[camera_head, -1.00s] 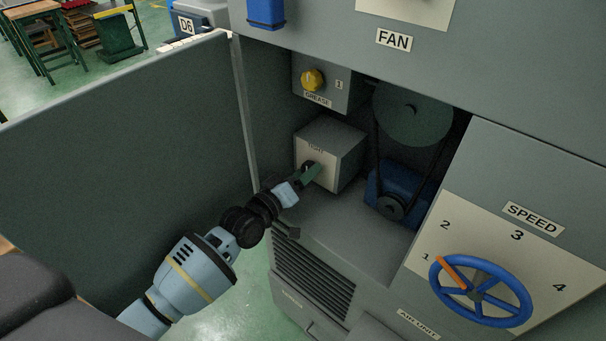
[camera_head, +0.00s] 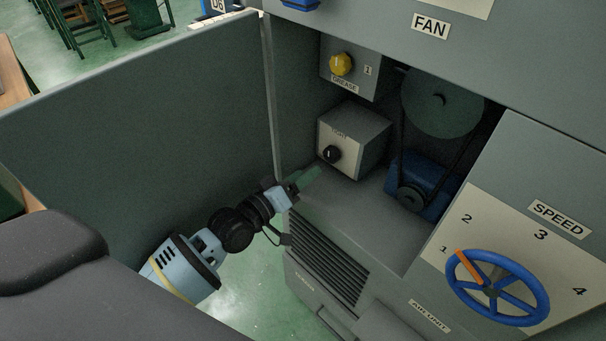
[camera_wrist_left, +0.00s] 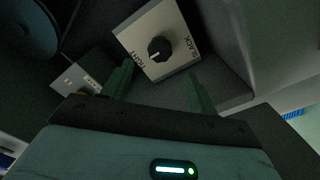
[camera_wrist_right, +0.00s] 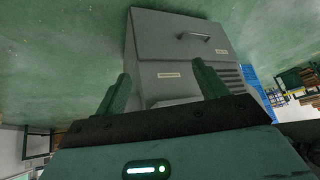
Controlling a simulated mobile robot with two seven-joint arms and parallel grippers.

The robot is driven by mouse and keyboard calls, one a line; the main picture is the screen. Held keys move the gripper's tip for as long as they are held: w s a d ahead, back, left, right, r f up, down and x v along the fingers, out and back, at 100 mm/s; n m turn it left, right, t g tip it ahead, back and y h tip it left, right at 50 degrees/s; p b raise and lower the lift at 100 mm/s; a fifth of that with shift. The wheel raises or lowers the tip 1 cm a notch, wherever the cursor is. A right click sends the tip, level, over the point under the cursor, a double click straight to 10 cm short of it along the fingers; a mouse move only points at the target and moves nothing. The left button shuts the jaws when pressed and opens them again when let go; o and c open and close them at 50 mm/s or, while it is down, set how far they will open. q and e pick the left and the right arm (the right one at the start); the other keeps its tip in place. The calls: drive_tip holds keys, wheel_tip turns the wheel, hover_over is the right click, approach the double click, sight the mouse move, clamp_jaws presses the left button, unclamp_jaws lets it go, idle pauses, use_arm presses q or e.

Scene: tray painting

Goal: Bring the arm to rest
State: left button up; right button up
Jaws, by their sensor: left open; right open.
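My left gripper (camera_head: 306,178) is open and empty at the mouth of the machine's cabinet, just left of and below the tension box (camera_head: 362,142). That box has a black knob (camera_head: 332,154) on its pale front plate. In the left wrist view the knob (camera_wrist_left: 160,49) stands ahead, with the words TIGHT and SLACK beside it, and the two green fingers are spread apart and clear of it. My right gripper (camera_wrist_right: 162,88) shows only in its own wrist view; its fingers are apart with nothing between them.
An open door panel (camera_head: 140,120) stands left of my left arm. A yellow knob (camera_head: 341,64), a belt pulley (camera_head: 442,100) and a blue motor (camera_head: 424,185) are inside the cabinet. A blue speed wheel (camera_head: 545,290) is at right. Green floor lies below.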

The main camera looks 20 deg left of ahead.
use_arm(q)
drive_tip(key=s+f+m+g+y+p, duration=0.2)
drive_tip(key=s+f, duration=0.5)
drive_tip(key=s, duration=1.2)
drive_tip(key=s+d+f+m+g+y+p, duration=0.1)
drive_tip(key=s+f+m+g+p, duration=0.4)
drive_tip(key=s, duration=1.4)
drive_tip(key=shift+d+f+g+y+p, duration=0.2)
drive_tip(key=shift+f+g+y+p, duration=0.4)
drive_tip(key=shift+f+p, duration=0.25)
use_arm(e)
drive_tip(key=w+r+t, duration=0.2)
drive_tip(key=w+r, duration=0.3)
drive_tip(key=r, duration=0.5)
drive_tip(key=shift+w+d+r, duration=0.15)
drive_tip(key=shift+w+d, duration=0.25)
drive_tip(key=shift+d, duration=0.05)
